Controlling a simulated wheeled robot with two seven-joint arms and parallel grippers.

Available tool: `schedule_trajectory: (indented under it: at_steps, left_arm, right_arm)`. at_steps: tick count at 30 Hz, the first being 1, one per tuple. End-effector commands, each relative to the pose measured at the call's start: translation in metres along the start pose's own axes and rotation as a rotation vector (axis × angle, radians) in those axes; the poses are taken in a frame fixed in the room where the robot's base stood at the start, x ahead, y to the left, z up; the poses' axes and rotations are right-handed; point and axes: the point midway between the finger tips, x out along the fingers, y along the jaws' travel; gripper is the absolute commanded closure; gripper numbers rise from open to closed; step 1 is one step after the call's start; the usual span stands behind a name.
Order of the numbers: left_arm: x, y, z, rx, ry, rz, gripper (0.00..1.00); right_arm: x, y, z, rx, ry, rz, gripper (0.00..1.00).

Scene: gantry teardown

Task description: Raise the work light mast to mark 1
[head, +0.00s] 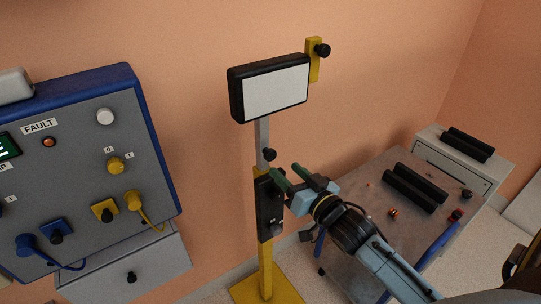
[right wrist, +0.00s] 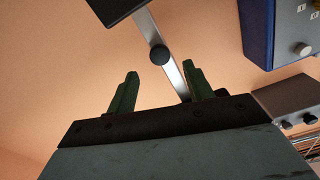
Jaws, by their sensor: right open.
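The work light mast has a yellow lower post (head: 265,262) and a grey inner pole (head: 262,135). A lamp head with a white panel (head: 275,92) sits on top. A black knob (head: 269,154) sticks out of the mast below the lamp; the right wrist view shows it (right wrist: 159,55) beyond my fingertips, between them in the picture. A black plate (head: 269,208) is on the post; no mark is readable. My right gripper (head: 284,171) is open and empty just below and right of the knob, its green fingers (right wrist: 159,68) apart. My left gripper is out of view.
A grey control panel (head: 75,165) with knobs, plugs and a FAULT label stands left. A yellow bracket (head: 314,62) with a black knob is behind the lamp. A cart (head: 360,205) holding black cylinders stands right, under my right arm, before a white cabinet (head: 440,150).

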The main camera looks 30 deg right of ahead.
Motion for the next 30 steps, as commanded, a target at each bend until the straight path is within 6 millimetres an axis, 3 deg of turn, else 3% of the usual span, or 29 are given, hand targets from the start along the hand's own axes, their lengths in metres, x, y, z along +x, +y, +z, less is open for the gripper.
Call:
schedule_trajectory:
  at_steps: [6, 13, 26, 30]
  left_arm:
    - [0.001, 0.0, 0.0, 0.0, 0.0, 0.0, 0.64]
    - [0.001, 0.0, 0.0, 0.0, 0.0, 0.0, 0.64]
    - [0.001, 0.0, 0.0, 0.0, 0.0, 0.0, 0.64]
    - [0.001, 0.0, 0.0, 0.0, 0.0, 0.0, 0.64]
  right_arm:
    - [0.041, 0.0, 0.0, -0.001, 0.001, 0.0, 0.48]
    - [0.07, 0.0, 0.0, -0.001, 0.0, 0.0, 0.48]
    - [0.081, 0.0, 0.001, -0.001, -0.002, 0.001, 0.48]
    - [0.08, 0.0, 0.001, -0.001, -0.002, 0.001, 0.63]
